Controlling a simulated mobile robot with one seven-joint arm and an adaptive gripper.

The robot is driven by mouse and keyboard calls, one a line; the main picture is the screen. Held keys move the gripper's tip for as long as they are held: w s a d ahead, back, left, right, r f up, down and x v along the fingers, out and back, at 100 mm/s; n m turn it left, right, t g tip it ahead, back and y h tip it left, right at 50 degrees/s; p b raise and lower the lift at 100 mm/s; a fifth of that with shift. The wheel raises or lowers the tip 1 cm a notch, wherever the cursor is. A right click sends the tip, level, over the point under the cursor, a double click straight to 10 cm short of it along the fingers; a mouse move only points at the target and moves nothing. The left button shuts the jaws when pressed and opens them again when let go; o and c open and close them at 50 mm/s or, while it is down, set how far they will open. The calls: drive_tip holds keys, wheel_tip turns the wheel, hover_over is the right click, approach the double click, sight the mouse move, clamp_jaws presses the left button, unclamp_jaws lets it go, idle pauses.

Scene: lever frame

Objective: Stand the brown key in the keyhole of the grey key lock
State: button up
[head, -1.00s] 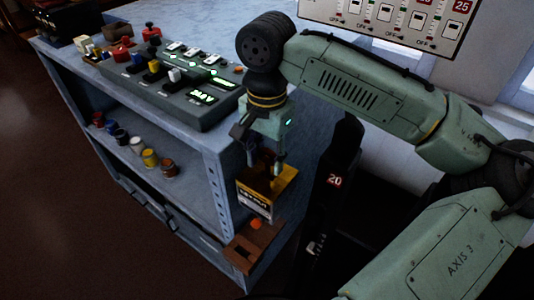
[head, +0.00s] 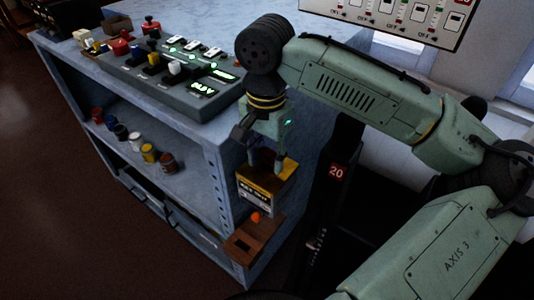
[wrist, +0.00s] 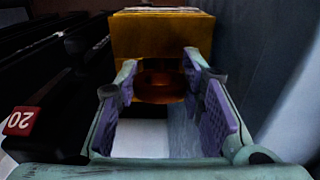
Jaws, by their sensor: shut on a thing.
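The grey key lock (head: 254,194) is a box with a yellow top and a lettered front panel, fixed at the end of the cabinet. It also shows in the wrist view as a yellow box (wrist: 198,38) just beyond my fingertips. My gripper (head: 266,165) points down at the top of the lock. In the wrist view its purple-padded fingers (wrist: 160,85) stand apart with a dark brown, rounded thing (wrist: 160,84) between their tips, which I take for the brown key. The keyhole is hidden, and I cannot tell whether the key touches the lock.
A brown wooden block (head: 253,238) with an orange knob and a dark slot sits just below the lock. A grey control panel (head: 180,80) with levers stands on the cabinet top. Several jars stand on the shelf (head: 195,195). A black post marked 20 (head: 337,171) stands close right.

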drive_tip(key=shift+s+a+f, duration=0.1)
drive_tip(key=shift+f, duration=0.4)
drive_tip(key=o, duration=1.2)
drive_tip(key=shift+f, duration=0.1)
drive_tip(key=shift+c, duration=0.2)
wheel_tip(320, 180, up, 7)
drive_tip(key=p, duration=0.6)
drive_tip(key=shift+r, duration=0.2)
wheel_tip(320, 180, up, 12)
